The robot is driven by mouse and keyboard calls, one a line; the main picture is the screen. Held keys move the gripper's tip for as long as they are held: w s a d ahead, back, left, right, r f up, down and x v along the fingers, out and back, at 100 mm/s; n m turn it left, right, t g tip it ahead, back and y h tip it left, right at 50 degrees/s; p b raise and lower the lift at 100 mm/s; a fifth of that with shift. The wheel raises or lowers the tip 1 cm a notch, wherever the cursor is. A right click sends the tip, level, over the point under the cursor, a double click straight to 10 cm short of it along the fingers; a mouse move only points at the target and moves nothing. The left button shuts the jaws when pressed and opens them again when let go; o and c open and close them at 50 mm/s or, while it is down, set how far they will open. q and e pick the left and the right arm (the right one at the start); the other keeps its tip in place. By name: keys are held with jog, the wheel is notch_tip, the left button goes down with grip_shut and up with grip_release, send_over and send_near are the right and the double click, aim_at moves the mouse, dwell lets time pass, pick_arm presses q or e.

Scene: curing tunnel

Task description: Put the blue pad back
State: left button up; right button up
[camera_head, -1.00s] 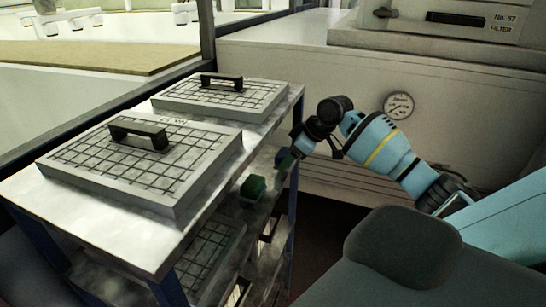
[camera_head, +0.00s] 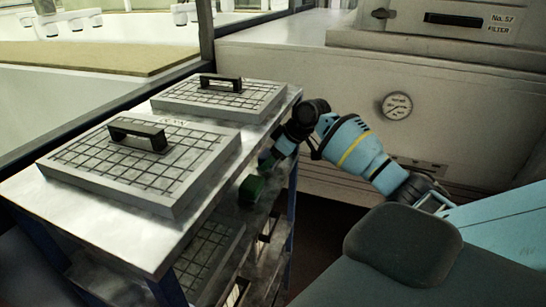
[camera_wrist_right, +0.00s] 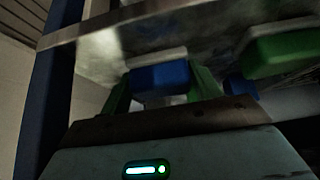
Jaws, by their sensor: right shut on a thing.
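The blue pad (camera_wrist_right: 160,78) shows in the right wrist view, with a pale layer on its upper side. My right gripper (camera_wrist_right: 162,88) is shut on it, with a green finger on each side. The pad is close under a metal shelf or tabletop surface; I cannot tell whether it touches. In the head view my right gripper (camera_head: 268,161) is at the right side of the cart, below the top edge, and the blue pad is hidden there. A green pad (camera_head: 251,190) is just left of and below it. It also shows in the wrist view (camera_wrist_right: 284,52). My left gripper is not in view.
The cart top (camera_head: 60,205) carries two gridded trays (camera_head: 85,165) (camera_head: 180,100) with black handles. A blue cart post (camera_wrist_right: 48,90) stands left of the gripper in the wrist view. A second blue piece (camera_wrist_right: 241,86) is at right there. A wall with a gauge (camera_head: 397,106) is behind.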

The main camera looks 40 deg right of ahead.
jog(key=shift+f, duration=0.1)
jog(key=o, duration=1.1)
jog(key=v, duration=1.2)
jog(key=shift+p, duration=0.3)
